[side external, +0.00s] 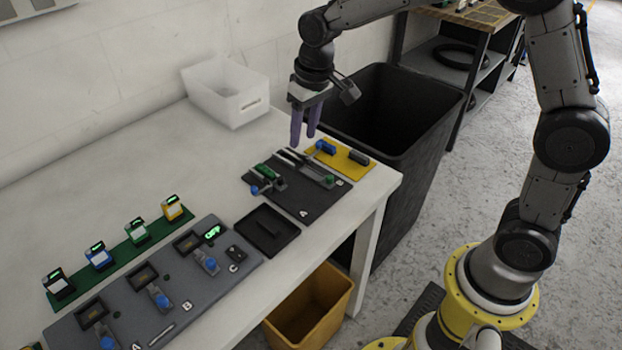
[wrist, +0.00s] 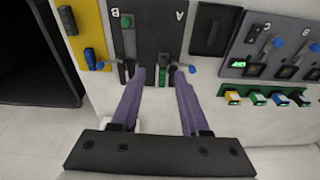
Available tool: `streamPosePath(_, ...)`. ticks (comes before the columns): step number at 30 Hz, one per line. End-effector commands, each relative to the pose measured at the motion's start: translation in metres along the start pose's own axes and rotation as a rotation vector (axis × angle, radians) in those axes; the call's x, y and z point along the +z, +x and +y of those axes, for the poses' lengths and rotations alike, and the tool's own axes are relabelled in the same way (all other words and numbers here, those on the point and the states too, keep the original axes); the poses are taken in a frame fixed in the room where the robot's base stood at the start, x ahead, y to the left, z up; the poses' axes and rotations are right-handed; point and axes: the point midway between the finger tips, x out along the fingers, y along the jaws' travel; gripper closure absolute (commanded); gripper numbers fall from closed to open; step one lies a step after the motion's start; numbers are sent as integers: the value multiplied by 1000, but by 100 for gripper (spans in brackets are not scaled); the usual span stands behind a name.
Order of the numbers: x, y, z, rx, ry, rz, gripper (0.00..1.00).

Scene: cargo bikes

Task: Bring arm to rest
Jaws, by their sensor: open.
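My gripper (side external: 304,128) has two purple fingers. It hangs above the back of the white table, pointing down, over the far side of a dark board marked A and B (side external: 307,203). In the wrist view my gripper (wrist: 160,75) is open, the fingers apart with nothing held between them. A green piece (wrist: 163,77) lies on the board between the fingertips in that view. I cannot tell the exact height of the fingertips above the board.
A yellow mat (side external: 359,170) holds a blue and a dark piece. A grey panel (side external: 140,305), a green strip with several small devices (side external: 108,263), a black tray (side external: 266,228) and a white bin (side external: 226,90) share the table. A large black bin (side external: 440,100) stands beyond its right end.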

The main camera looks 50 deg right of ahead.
Motion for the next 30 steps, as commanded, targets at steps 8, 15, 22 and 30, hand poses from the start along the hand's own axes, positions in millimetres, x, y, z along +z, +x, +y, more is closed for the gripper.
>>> streamPosePath(8, 69, -111, 25, -12, 23, 205, 55)
streamPosePath(15, 159, -150, 41, -7, 21, 333, 55)
streamPosePath(22, 232, -134, 48, 5, -2, 371, 55)
streamPosePath(30, 252, -113, 49, 12, -36, 319, 55)
